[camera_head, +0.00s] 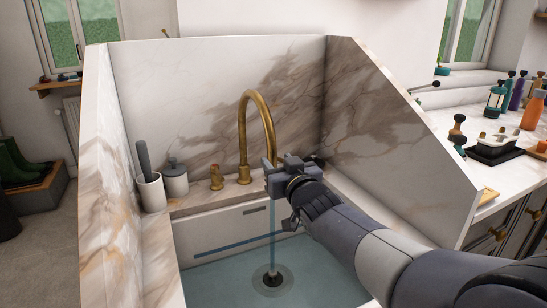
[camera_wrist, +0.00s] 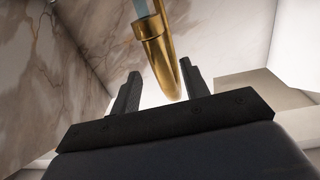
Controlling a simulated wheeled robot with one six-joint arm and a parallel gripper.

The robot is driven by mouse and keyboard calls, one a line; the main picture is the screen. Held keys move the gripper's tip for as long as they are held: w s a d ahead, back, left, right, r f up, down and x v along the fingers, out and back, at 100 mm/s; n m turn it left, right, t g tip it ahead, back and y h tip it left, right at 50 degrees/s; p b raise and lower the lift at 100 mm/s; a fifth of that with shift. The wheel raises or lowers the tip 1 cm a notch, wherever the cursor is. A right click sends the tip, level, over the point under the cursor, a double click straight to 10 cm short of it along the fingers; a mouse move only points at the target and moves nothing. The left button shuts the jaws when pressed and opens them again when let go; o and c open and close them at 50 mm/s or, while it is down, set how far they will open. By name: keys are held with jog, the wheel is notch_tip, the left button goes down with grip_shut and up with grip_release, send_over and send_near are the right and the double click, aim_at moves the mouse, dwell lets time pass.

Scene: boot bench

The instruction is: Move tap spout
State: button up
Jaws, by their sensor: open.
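The brass gooseneck tap spout (camera_head: 244,130) rises from the back ledge of the sink and curves forward to the right. A thin blue stream of water (camera_head: 272,228) drops below it to the drain (camera_head: 272,280). My gripper (camera_head: 271,174) is open beside the outlet end of the spout and partly hides it. In the wrist view the spout (camera_wrist: 158,42) shows between the two dark fingers of my gripper (camera_wrist: 160,68), with a gap on each side. I cannot tell whether either finger touches it.
A brass tap handle (camera_head: 216,178), a lidded pot (camera_head: 175,179) and a white cup (camera_head: 151,192) with a dark tool stand left of the spout. Marble panels (camera_head: 400,125) enclose the sink on three sides. Bluish water (camera_head: 215,285) covers the basin floor. Bottles stand on the right counter.

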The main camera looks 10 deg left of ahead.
aim_at(275, 157)
jog(key=v, duration=0.6)
jog(key=shift+s, duration=0.15)
jog(key=x, duration=1)
jog(key=shift+w+a, duration=0.1)
jog(key=shift+w, duration=0.3)
